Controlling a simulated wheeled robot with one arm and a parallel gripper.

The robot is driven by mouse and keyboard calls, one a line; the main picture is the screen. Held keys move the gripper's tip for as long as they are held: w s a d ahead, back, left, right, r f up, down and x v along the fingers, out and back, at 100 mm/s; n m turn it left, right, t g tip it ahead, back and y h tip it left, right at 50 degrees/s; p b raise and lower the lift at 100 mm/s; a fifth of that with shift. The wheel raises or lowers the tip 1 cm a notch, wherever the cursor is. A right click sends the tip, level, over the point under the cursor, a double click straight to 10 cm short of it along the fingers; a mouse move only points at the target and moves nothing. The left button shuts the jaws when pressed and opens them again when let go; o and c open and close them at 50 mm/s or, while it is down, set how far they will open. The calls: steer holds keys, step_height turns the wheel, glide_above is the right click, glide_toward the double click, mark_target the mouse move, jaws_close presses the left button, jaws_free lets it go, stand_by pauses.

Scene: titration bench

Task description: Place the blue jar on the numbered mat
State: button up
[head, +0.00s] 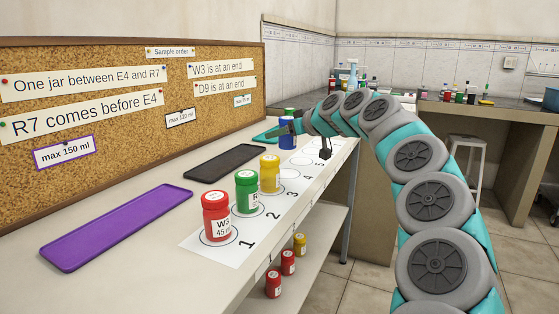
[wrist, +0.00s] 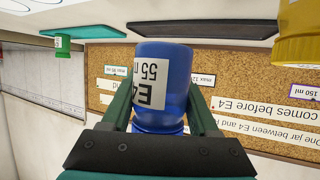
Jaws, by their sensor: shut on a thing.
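The blue jar (wrist: 162,80), labelled E4 and 55 ml, is between the fingers of my gripper (wrist: 160,112), which is shut on it. The wrist view is upside down. In the head view the blue jar (head: 287,134) shows near the far end of the numbered mat (head: 205,252); I cannot tell its height above the bench. On the mat, a red W3 jar (head: 216,212) stands at 1, a green jar (head: 246,196) at 2 and a yellow jar (head: 269,176) at 3. The circles at 4 and 5 look empty.
Behind the mat lie a purple tray (head: 115,226), a black tray (head: 225,161) and a teal tray (wrist: 52,30) with a green jar (wrist: 62,43). A cork board (head: 130,90) with notes stands along the back. Small jars sit on the shelf (head: 318,258) below.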

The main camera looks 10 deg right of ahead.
steer(key=shift+f, duration=3.7)
steer(key=shift+f, duration=0.1)
steer(key=shift+f, duration=0.15)
steer(key=o, duration=1.4)
steer(key=shift+r, duration=0.2)
steer(key=shift+s+d+r+p, duration=0.1)
steer(key=shift+r+p, duration=0.05)
steer(key=shift+p, duration=0.15)
steer(key=b+v, duration=0.2)
steer(key=v, duration=0.9)
steer(key=shift+s+d, duration=0.15)
steer(key=shift+s, duration=0.25)
